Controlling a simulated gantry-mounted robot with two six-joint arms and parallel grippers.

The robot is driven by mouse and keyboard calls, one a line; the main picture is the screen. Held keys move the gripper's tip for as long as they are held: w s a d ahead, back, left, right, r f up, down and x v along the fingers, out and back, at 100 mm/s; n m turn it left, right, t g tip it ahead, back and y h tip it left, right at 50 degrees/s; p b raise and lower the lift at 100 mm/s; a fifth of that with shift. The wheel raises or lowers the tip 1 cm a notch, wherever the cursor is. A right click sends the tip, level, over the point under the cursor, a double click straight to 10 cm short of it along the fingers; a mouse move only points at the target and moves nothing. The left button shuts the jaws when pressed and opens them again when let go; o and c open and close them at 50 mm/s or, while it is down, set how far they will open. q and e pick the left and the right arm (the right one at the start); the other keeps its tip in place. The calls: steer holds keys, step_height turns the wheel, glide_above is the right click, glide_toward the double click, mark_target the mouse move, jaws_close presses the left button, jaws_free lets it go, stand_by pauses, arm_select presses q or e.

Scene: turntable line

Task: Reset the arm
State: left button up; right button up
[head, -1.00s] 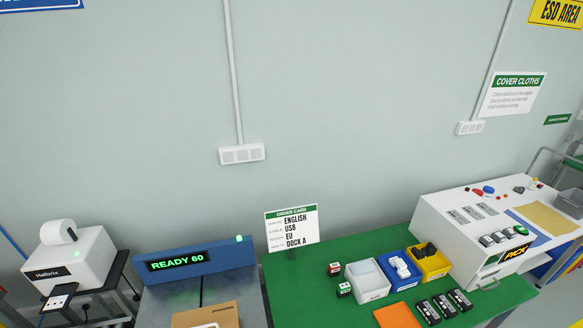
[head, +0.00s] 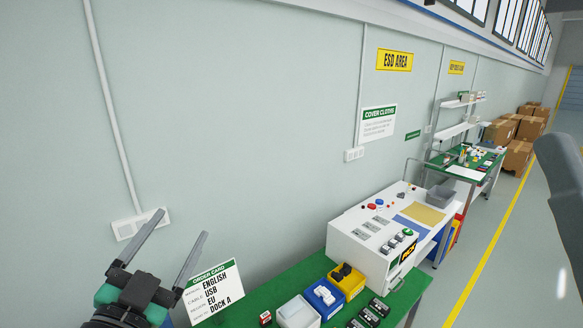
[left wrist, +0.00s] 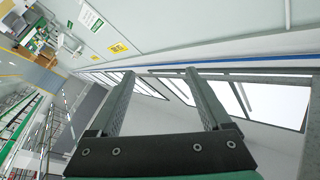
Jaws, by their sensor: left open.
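My left gripper (head: 172,246) is raised at the lower left of the head view, in front of the wall and the order card (head: 211,291). Its two fingers stand apart with nothing between them. In the left wrist view the left gripper (left wrist: 160,76) is also open and empty, with the wall and high windows beyond it. A dark grey rounded shape at the right edge of the head view may be part of my right arm; no right gripper shows.
The green table (head: 272,290) holds a white bin (head: 297,312), a blue bin (head: 325,298), a yellow bin (head: 347,281) and several dark small items. A white machine (head: 362,246) stands at its right. Another bench (head: 470,160) and cartons (head: 518,155) are farther right. The air around the gripper is clear.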

arm_select(q)
steer(key=s+r+n+t, duration=0.7)
steer(key=s+r, duration=1)
steer(key=r, duration=0.2)
steer(key=shift+d, duration=0.4)
